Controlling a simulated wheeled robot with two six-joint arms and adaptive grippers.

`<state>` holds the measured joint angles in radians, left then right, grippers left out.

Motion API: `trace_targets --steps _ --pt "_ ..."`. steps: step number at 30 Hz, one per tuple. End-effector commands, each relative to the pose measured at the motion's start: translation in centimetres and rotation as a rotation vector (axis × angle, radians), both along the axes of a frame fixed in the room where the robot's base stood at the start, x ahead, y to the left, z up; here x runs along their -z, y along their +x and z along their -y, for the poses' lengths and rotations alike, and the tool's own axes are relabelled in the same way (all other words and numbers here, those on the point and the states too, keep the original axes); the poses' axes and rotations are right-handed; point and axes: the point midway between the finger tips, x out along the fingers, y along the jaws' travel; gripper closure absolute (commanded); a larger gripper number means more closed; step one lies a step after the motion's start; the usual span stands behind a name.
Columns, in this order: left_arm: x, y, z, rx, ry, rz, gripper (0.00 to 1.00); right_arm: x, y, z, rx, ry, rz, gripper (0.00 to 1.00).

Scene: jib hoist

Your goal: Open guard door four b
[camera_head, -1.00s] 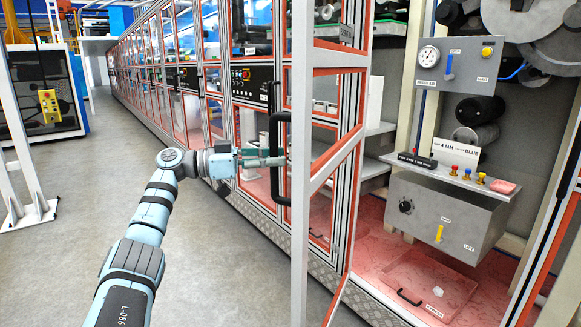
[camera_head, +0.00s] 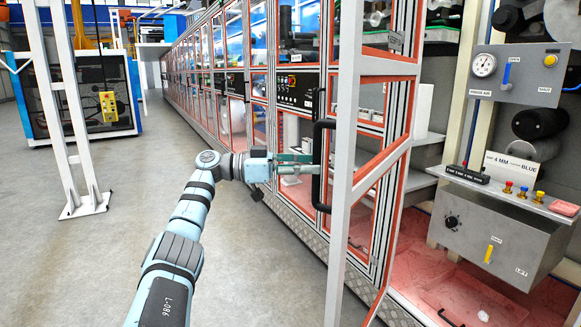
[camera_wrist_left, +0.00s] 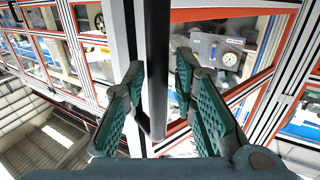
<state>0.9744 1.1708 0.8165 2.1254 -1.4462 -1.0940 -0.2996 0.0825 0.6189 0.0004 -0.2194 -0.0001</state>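The guard door (camera_head: 345,150) has a pale frame with orange edging and clear panes, and stands swung out from the machine front in the head view. I cannot read a label that names it as four b. Its upright black bar handle (camera_head: 319,165) is on the door's outer side. My left gripper (camera_head: 310,164) is at the handle. In the left wrist view the bar (camera_wrist_left: 156,70) passes between the two green fingers (camera_wrist_left: 158,80), with a gap visible on each side. The fingers are open around the bar. My right gripper is not in view.
Right of the door is an open bay with a grey control box (camera_head: 490,225), a gauge panel (camera_head: 515,75) and a reddish floor. A row of guarded cabinets runs back along the aisle. A white post stand (camera_head: 88,205) is at left. The grey floor between is clear.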

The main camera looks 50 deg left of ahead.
Motion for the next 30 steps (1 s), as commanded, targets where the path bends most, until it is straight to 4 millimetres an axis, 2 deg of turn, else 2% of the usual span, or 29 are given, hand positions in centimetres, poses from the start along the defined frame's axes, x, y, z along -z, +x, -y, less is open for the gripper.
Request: trace_targets --steps 6,9,13,21,23,25,26,28,29,30 --pt "-0.1 -4.9 -3.9 -0.005 -0.002 0.001 0.74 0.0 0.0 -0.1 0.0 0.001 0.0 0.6" --pt "-0.3 -6.4 -5.1 -0.005 0.0 0.008 0.74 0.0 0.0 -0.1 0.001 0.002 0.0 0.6" --pt "-0.1 -7.5 -5.8 0.0 0.0 0.004 0.74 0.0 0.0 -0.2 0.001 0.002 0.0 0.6" --pt "0.1 -7.8 -5.9 0.001 0.001 -0.001 0.74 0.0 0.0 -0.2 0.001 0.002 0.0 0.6" --pt "0.2 -7.6 -5.9 0.0 0.0 -0.006 0.84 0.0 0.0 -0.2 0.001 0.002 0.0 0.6" --pt "1.6 -6.6 -5.8 -0.011 -0.01 -0.055 0.95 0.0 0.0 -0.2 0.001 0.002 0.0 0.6" --pt "2.9 -5.7 -5.7 -0.021 -0.017 -0.098 1.0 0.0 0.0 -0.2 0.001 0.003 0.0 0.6" --pt "8.1 -2.8 -5.3 -0.066 -0.042 -0.257 1.0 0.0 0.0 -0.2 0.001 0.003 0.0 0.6" --pt "11.4 -1.5 -5.0 -0.095 -0.053 -0.349 1.0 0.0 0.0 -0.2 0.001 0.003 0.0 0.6" --pt "16.8 0.1 -4.5 -0.144 -0.061 -0.49 1.0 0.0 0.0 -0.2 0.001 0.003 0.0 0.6"
